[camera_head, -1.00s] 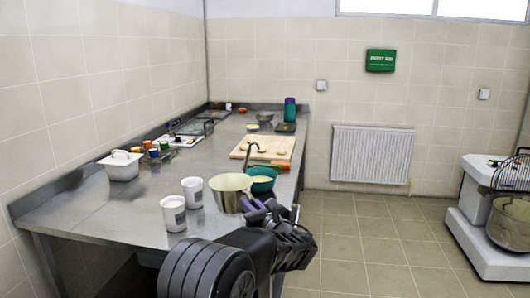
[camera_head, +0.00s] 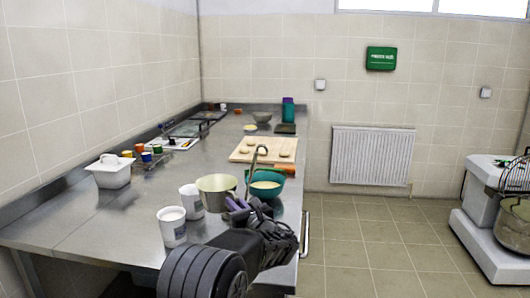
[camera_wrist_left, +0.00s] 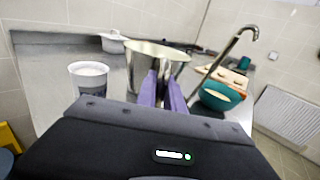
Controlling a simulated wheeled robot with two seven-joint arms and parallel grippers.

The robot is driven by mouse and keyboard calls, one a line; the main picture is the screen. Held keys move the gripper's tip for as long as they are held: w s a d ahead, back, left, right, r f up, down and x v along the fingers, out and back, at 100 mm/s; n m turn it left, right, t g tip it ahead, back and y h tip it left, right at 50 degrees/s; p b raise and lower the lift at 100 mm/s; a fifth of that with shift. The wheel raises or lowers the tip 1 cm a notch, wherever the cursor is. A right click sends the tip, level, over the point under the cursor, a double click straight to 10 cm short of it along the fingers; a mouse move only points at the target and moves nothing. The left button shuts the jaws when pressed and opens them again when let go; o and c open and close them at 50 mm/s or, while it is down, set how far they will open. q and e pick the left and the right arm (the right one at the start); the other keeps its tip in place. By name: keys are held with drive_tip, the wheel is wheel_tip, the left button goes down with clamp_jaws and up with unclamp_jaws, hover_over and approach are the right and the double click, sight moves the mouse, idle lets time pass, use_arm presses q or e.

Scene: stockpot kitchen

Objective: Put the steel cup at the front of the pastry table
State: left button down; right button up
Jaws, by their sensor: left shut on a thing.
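The steel cup (camera_head: 214,185) is a wide, shiny metal vessel near the front right of the steel table, between the white cups and the teal bowl. My left gripper (camera_head: 236,204) reaches it from the front right, with purple fingers shut on its near wall. In the left wrist view the steel cup (camera_wrist_left: 150,58) stands upright beyond the gripper (camera_wrist_left: 162,84). Its base is hidden by the fingers, so I cannot tell whether it touches the table. The steel pastry table (camera_head: 115,222) runs back along the left wall. My right gripper is not in view.
Two white cups (camera_head: 172,229) stand left of the steel cup. A teal bowl (camera_head: 268,189) with a hooked ladle (camera_head: 252,165) stands close on its right. A dough board (camera_head: 262,150) lies behind. A white lidded tub (camera_head: 110,174) is farther left. The front left tabletop is bare.

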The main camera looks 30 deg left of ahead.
use_arm(q)
drive_tip(key=shift+f, duration=3.15)
drive_tip(key=shift+f, duration=1.9)
drive_tip(key=c, duration=1.5)
unclamp_jaws()
drive_tip(key=shift+o, duration=0.2)
drive_tip(key=shift+d, duration=0.1)
drive_tip(key=b+v, duration=0.1)
drive_tip(key=v, duration=1)
drive_tip(key=shift+s+d, duration=0.25)
drive_tip(key=shift+d, duration=0.1)
